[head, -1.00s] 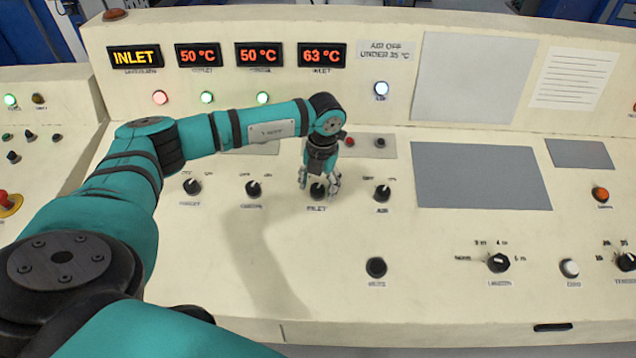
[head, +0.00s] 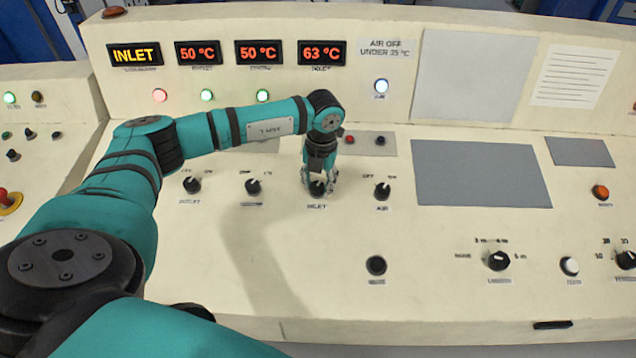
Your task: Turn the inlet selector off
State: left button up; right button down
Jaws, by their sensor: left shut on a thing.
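The inlet selector (head: 317,189) is a black knob on the cream sloped console, third in a row of similar knobs, with an INLET label below it. My left gripper (head: 318,187) points down over it and is shut on it. The fingers hide much of the knob and its markings, so I cannot tell which way it points. The inlet display (head: 321,54) above reads 63 °C. My right gripper is not in view.
The outlet knob (head: 192,186) and a second knob (head: 253,187) stand left of the inlet selector; the air knob (head: 382,191) stands close on its right. A black button (head: 376,266) sits lower right. Grey blank panels (head: 482,175) lie further right.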

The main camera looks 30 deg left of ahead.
pick_arm(q)
jog(key=n+h+b, duration=0.1)
jog(key=n, duration=0.4)
jog(key=shift+a+t+b, duration=0.15)
jog(key=shift+t+b, duration=0.15)
jog(key=shift+b, duration=0.1)
jog(key=n, duration=0.3)
jog(key=n+t+b, duration=0.1)
jog(key=n, duration=0.2)
jog(key=shift+s+a+h, duration=0.1)
jog(key=shift+s+h, duration=0.05)
jog(key=shift+h, duration=0.15)
jog(key=o, duration=1.1)
jog(key=shift+o, duration=0.2)
notch_tip(320, 180, up, 12)
jog(key=s+a, duration=0.1)
jog(key=shift+s, duration=0.35)
jog(key=shift+f, duration=0.1)
